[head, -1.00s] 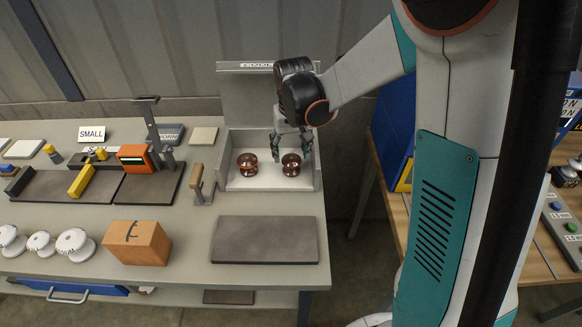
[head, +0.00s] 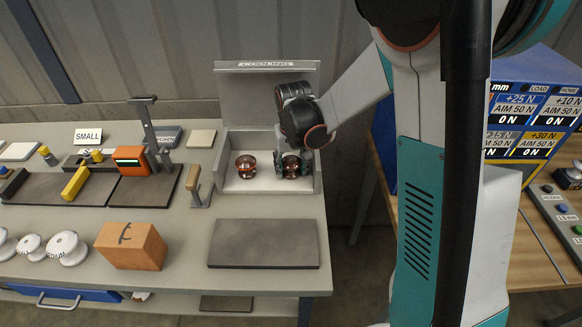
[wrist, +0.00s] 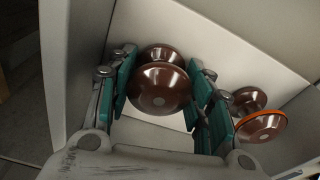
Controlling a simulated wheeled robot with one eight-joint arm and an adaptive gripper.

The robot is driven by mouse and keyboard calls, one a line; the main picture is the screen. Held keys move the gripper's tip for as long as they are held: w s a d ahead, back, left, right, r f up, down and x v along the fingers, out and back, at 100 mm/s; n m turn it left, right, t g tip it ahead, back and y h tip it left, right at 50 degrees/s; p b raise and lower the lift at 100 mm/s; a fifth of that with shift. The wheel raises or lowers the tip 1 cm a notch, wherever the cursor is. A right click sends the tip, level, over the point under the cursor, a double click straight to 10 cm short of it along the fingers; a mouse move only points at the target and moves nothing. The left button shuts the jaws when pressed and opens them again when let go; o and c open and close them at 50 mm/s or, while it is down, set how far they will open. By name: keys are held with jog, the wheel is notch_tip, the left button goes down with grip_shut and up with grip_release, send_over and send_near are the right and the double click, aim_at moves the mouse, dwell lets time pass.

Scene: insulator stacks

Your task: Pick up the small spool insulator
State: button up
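Two brown, glossy spool insulators stand on the white floor of the cooling box (head: 231,159). The left spool (head: 246,166) has an orange ring and also shows at the right of the wrist view (wrist: 262,127). The right spool (head: 291,166) has no orange ring that I can see; it fills the middle of the wrist view (wrist: 160,88). My gripper (head: 292,165) is down at the right spool. In the wrist view its teal-padded fingers (wrist: 160,92) stand open on both sides of this spool, with little room. Whether a pad touches it is unclear.
The box walls stand close around my gripper, with the COOLING panel (head: 266,66) behind. A dark mat (head: 263,244) lies in front, empty. A wooden-handled lever (head: 195,185) stands left of the box. An orange block (head: 131,245) and white spools (head: 67,248) are further left.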

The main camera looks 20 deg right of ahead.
jog(key=c, duration=0.4)
jog(key=shift+r, duration=0.1)
